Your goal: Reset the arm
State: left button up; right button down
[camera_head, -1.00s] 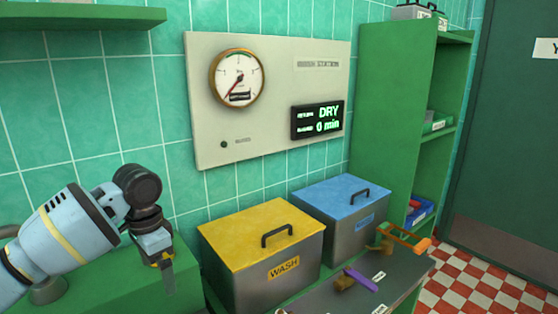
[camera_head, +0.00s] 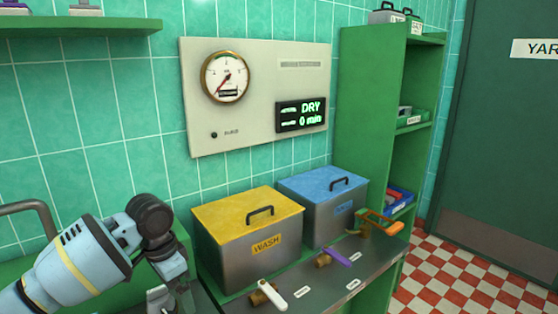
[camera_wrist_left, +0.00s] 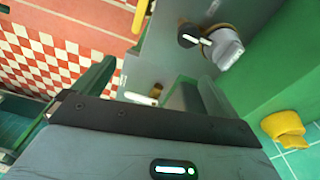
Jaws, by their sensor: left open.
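My left arm (camera_head: 85,262) comes in from the lower left in the head view. My left gripper (camera_head: 170,298) points down at the picture's bottom edge, left of the yellow-lidded WASH box, and looks empty. In the left wrist view its two dark fingers (camera_wrist_left: 148,92) stand wide apart, with the grey counter behind them. My right gripper is not in view.
A WASH box (camera_head: 240,254) and a blue-lidded box (camera_head: 332,225) stand shut on the counter. Levers with white (camera_head: 274,296), purple (camera_head: 338,257) and orange (camera_head: 383,222) handles are in front. A gauge panel (camera_head: 253,140) reads DRY, 0 min. A green shelf (camera_head: 372,110) is at right.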

pick_arm(q)
jog(key=s+d+f+n+t+h, duration=0.15)
jog(key=s+d+f, duration=0.25)
jog(key=f, duration=0.4)
jog(key=s+d+f+t+h, duration=0.1)
jog(key=s+d+f+h, duration=0.2)
jog(key=f, duration=0.5)
jog(key=s+d+f+n+t+h, duration=0.1)
jog(key=s+d+f+t, duration=0.1)
jog(key=s+d+f, duration=0.45)
jog(key=s+a+f+n+t+y, duration=0.2)
jog(key=s+a+f, duration=0.2)
jog(key=s, duration=0.5)
jog(key=s+a+f+n+t+y, duration=0.2)
jog(key=s+a+f, duration=0.1)
jog(key=s+a, duration=0.4)
jog(key=s, duration=0.3)
jog(key=shift+a+f, duration=0.35)
jog(key=shift+f, duration=0.05)
jog(key=shift+c, duration=0.5)
